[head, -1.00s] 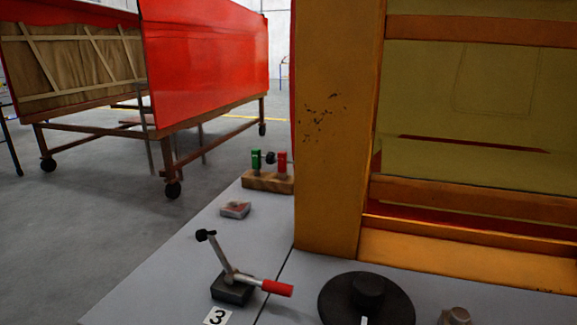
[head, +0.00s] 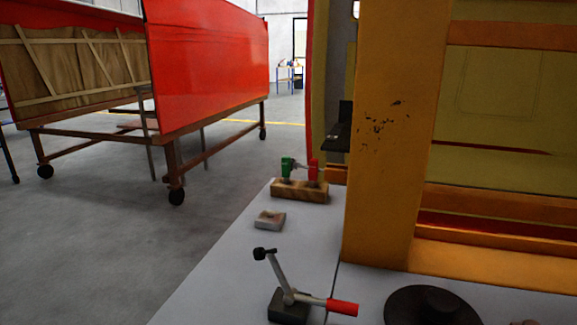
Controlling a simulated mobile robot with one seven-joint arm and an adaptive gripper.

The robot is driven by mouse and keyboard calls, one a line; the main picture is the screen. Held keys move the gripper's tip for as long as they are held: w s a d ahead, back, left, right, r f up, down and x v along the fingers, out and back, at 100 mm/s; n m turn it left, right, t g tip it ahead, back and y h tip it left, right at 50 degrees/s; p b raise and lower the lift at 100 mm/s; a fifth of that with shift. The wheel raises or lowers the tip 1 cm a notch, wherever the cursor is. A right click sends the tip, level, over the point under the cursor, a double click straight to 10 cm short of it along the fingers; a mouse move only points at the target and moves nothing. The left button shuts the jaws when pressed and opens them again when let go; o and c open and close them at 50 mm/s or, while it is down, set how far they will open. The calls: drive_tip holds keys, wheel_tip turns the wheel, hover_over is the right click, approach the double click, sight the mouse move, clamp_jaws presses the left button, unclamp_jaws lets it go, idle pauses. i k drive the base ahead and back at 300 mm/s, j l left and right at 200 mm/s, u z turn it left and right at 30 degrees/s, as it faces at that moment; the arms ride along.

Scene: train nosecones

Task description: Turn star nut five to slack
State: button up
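I cannot make out a star nut marked five in the head view. A lever device (head: 289,304) stands on the grey table (head: 215,275) at the bottom, with a dark block base, a tilted grey rod tipped with a black knob, and a red handle (head: 342,307) pointing right. A black round disc (head: 405,308) with a raised hub lies to its right, cut off by the lower edge. A wooden block (head: 299,190) carries a green piece (head: 287,167) and a red piece (head: 313,169), with a small part between them. My gripper is not in view.
A thick orange post (head: 390,150) of a frame stands on the table at right. A black bracket-like thing (head: 338,138) shows left of the post. A small pale block (head: 269,220) lies on the table. A red panel on a wheeled trolley (head: 207,70) stands at left, with open floor (head: 110,240) before it.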

sight(294, 164)
drive_tip(key=i+j+z, duration=0.2)
drive_tip(key=j, duration=0.5)
drive_tip(key=k+j+z, duration=0.2)
drive_tip(key=j, duration=0.45)
drive_tip(key=i+j+z, duration=0.15)
drive_tip(key=j, duration=0.55)
drive_tip(key=k+j+z, duration=0.2)
drive_tip(key=j, duration=0.5)
drive_tip(key=j+z, duration=0.2)
drive_tip(key=j, duration=0.5)
drive_tip(key=i+j, duration=0.1)
drive_tip(key=i, duration=0.4)
drive_tip(key=i+j+z, duration=0.1)
drive_tip(key=i, duration=0.45)
drive_tip(key=i+j, duration=0.1)
drive_tip(key=i, duration=0.4)
